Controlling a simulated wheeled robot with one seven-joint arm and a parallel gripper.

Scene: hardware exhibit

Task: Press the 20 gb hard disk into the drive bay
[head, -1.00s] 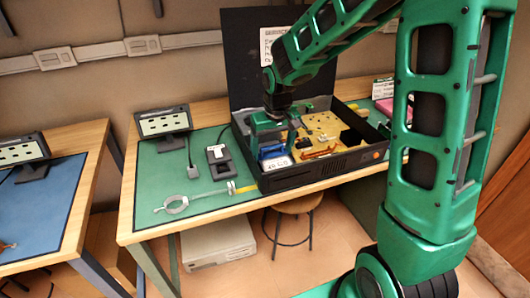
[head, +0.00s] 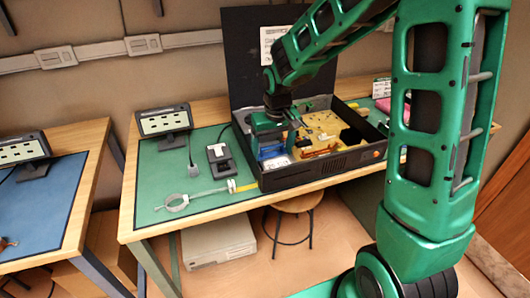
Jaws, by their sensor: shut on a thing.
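The open dark computer case (head: 320,172) stands on the green-matted bench with its lid raised behind. In its front left part is a blue block with a white label, which I take for the 20 gb hard disk (head: 273,152); the label is too small to read. My gripper (head: 283,143) is low over that corner, shut on the disk, though its fingertips are hard to make out. The drive bay is mostly hidden by my gripper and the disk, so how deep the disk sits cannot be told.
A yellow-brown circuit board (head: 322,125) fills the case's right part. Left of the case are a black device (head: 219,160), a grey plug (head: 192,170), a ring-ended tool (head: 178,201) and a small display (head: 163,122). The mat between them is partly free.

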